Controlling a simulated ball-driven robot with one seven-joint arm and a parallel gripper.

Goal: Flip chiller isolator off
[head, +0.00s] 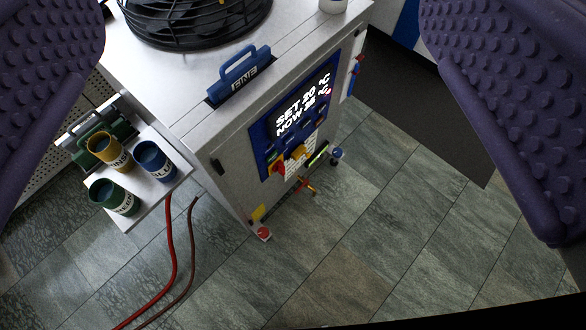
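The chiller (225,150) is a pale grey cabinet with a black round fan grille on top, in the upper middle of the head view. Its blue front panel (262,137) shows a display reading "SET 20 °C" and "NOW 25 °C". Low on the panel is a red and yellow rotary switch (299,152), which looks like the isolator. Its exact setting is too small to tell. My gripper (330,130) is open and empty, with purple studded fingers wide apart at the left and right edges. It touches nothing visible.
A side shelf (178,182) bears yellow, blue and green cups. Red hoses (172,250) run along the tiled floor. Open floor (400,235) lies to the right; a dark mat (425,120) is behind.

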